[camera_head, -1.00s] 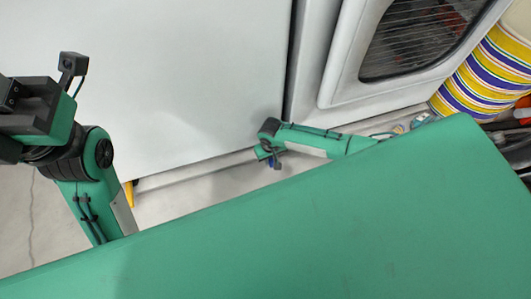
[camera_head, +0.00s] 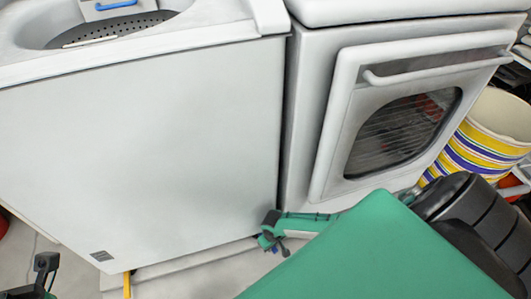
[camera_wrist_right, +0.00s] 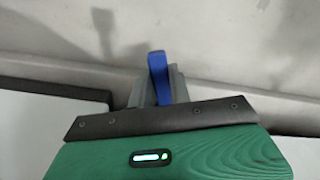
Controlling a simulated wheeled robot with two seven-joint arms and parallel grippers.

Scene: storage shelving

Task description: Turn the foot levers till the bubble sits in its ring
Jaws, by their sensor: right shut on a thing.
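The washing machine (camera_head: 140,150) is a white top-loader in the head view. My right gripper (camera_head: 268,243) is low by its front right bottom corner. In the right wrist view my right gripper (camera_wrist_right: 160,92) has its grey fingers shut on a blue foot lever (camera_wrist_right: 157,66), which stands up between them. A yellow part (camera_head: 127,284) shows under the machine's front left bottom edge; I cannot tell if it is another lever. The bubble and its ring cannot be made out.
A white dryer or oven (camera_head: 300,120) with a windowed door stands close on the right. A striped bucket (camera_head: 490,135) is beyond it. A blue-handled item (camera_head: 115,5) lies at the washer's top opening. Pale floor shows along the washer's front.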

